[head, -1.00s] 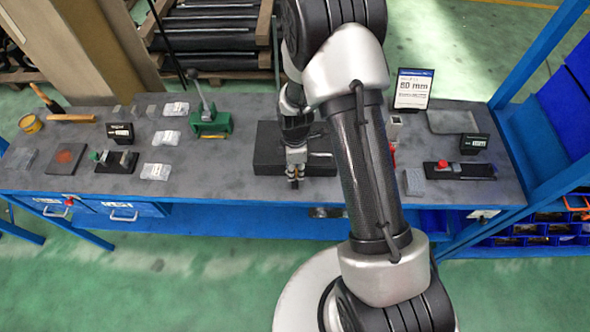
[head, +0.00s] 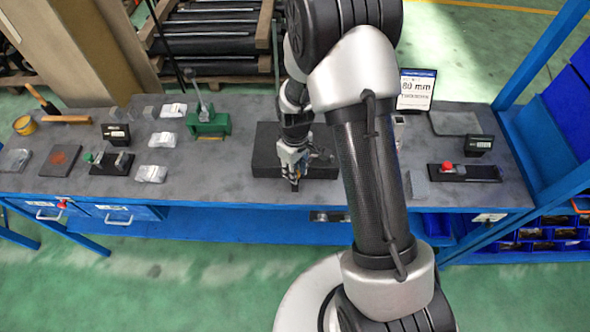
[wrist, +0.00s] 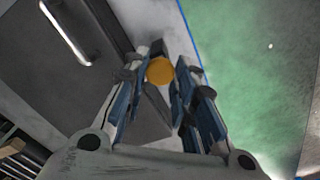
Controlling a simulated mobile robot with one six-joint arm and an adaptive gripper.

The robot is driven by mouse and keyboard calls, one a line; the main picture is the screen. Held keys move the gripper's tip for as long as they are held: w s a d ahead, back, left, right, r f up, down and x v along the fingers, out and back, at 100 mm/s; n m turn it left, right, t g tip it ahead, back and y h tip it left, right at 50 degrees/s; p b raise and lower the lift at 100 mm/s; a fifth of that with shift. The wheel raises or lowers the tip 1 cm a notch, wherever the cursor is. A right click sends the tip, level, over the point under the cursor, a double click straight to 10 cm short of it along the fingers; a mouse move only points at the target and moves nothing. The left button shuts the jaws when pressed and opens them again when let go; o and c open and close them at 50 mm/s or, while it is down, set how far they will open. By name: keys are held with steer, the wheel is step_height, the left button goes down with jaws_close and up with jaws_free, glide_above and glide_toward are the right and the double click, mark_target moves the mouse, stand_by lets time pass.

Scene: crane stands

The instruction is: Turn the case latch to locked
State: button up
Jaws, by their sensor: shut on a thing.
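The dark case (head: 266,160) lies flat near the front edge of the workbench in the head view. It also fills the upper left of the wrist view (wrist: 35,60), with a pale bar-shaped handle (wrist: 66,32) on it. The case latch (wrist: 160,71) shows a round orange-yellow face at the case's edge side in the wrist view. My gripper (head: 294,182) is over the front of the case. In the wrist view its fingertips (wrist: 162,75) are shut on the latch from both sides. The fingers hide much of the latch, and I cannot read its lock marking.
A green-based lever tool (head: 208,124) stands left of the case. A red-button block (head: 462,172) lies on the right. Several small packets lie to the left. The bench's front edge is close to my gripper.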

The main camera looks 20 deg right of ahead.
steer(key=shift+m, duration=0.6)
steer(key=o, duration=1.1)
steer(key=shift+r, duration=0.1)
step_height(320, 180, up, 12)
steer(key=shift+f, duration=0.1)
stand_by(0.3)
